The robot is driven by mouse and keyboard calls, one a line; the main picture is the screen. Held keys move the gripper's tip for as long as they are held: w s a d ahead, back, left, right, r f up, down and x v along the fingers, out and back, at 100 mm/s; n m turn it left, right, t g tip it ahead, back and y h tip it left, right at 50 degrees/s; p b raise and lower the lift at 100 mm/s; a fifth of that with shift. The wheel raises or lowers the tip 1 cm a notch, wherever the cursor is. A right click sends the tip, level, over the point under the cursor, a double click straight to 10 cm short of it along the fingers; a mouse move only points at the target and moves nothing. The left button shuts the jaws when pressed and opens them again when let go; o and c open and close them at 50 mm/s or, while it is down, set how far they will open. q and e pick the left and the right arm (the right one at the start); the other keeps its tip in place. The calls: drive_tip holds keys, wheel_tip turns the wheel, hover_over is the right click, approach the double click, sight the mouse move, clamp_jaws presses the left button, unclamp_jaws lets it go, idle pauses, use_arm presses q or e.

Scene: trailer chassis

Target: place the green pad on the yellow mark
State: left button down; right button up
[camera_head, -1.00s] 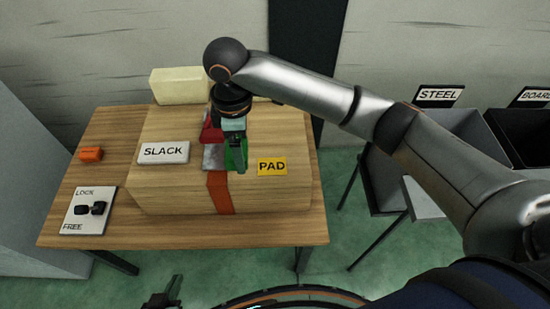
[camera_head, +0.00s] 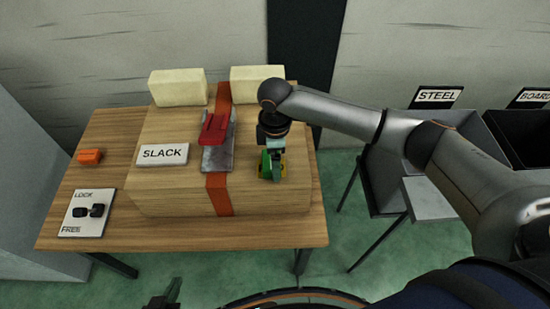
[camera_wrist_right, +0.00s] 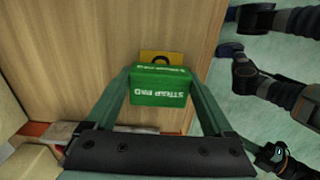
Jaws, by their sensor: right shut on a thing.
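The green pad (camera_wrist_right: 158,90), lettered STRAP PAD, is held between the two fingers of my right gripper (camera_head: 272,176). In the head view the pad (camera_head: 264,166) is over the right part of the wooden crate's top. The yellow mark (camera_wrist_right: 168,57) is mostly hidden under the pad and gripper; its far strip with a dark print shows in the wrist view. I cannot tell whether the pad touches the crate top. My left gripper (camera_head: 164,298) is at the bottom edge, away from the crate, partly cut off; its opening is unclear.
The crate (camera_head: 160,200) stands on a wooden table (camera_head: 110,140). An orange strap (camera_head: 218,195) crosses it through a red-handled buckle (camera_head: 214,130). A SLACK plate (camera_head: 162,154), a LOCK/FREE panel (camera_head: 86,214) and an orange block (camera_head: 90,156) lie left. Bins stand right.

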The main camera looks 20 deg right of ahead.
drive_tip(key=shift+f, duration=0.1)
drive_tip(key=o, duration=1.2)
wheel_tip(320, 180, up, 12)
drive_tip(key=shift+r+p, duration=0.15)
drive_tip(key=shift+p, duration=0.15)
